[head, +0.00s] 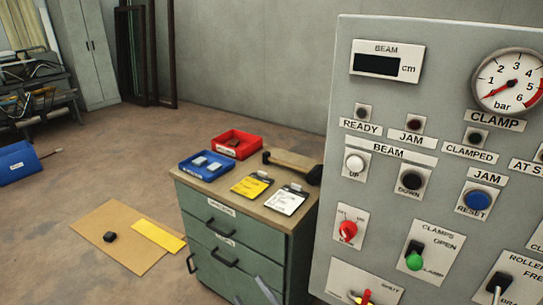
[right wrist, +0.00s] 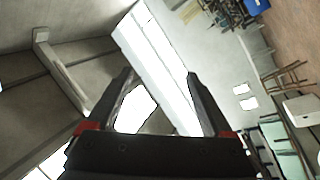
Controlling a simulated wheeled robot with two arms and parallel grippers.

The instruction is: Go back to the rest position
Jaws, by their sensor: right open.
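My right gripper (right wrist: 157,78) shows in the right wrist view. Its two dark fingers stand well apart, with red parts at their bases, and nothing is between them. Behind the fingers are only the room's ceiling and walls, seen tilted, so it is in free air. I cannot make out the right gripper clearly in the head view. My left gripper is in neither view.
A grey control panel (head: 450,130) with buttons and a gauge stands close at right. Beside it is a green drawer cabinet (head: 230,235) with a blue bin (head: 207,166) and a red bin (head: 235,145). Cardboard (head: 100,240) lies on the floor at left.

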